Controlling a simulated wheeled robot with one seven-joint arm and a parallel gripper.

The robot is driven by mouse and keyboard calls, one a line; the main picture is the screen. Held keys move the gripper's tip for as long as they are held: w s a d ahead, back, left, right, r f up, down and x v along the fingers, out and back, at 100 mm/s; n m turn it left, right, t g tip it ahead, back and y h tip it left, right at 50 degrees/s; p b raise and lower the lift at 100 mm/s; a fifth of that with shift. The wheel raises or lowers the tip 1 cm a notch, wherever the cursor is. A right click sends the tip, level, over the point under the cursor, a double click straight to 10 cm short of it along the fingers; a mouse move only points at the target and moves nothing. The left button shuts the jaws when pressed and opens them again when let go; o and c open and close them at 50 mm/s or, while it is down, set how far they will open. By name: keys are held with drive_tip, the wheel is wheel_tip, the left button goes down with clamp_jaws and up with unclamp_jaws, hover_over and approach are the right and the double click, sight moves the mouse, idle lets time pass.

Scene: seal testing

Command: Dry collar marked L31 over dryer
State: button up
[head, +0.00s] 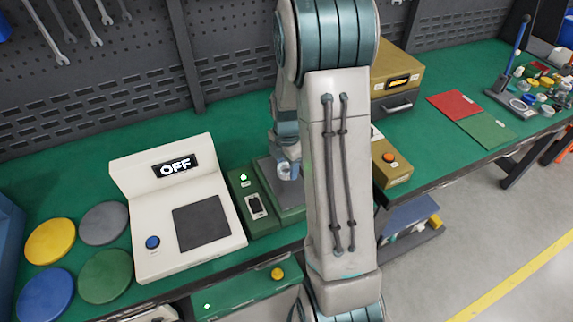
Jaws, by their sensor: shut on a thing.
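My gripper (285,172) points down at the end of my wrist, left of my large arm link, and is small in the head view. It is shut on a small pale piece at its tip, mostly hidden; I cannot tell if this is the collar, and no L31 mark is readable. It is above or near the dark grey plate of a green unit (238,186) with a lit green lamp and a small dark window. I cannot tell from any label which device is the dryer. My arm hides the bench to the right of the gripper.
A white device (124,190) showing OFF stands left of the green unit. Coloured discs (49,241) lie further left. An ochre box (404,62) and a smaller ochre box with an orange button (396,173) are at right. Red (455,105) and green (487,131) mats lie beyond.

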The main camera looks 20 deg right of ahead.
drive_tip(key=shift+d+b, duration=0.35)
drive_tip(key=shift+d, duration=4.65)
drive_tip(key=shift+r, duration=0.15)
wheel_tip(320, 180, up, 9)
drive_tip(key=p, duration=0.6)
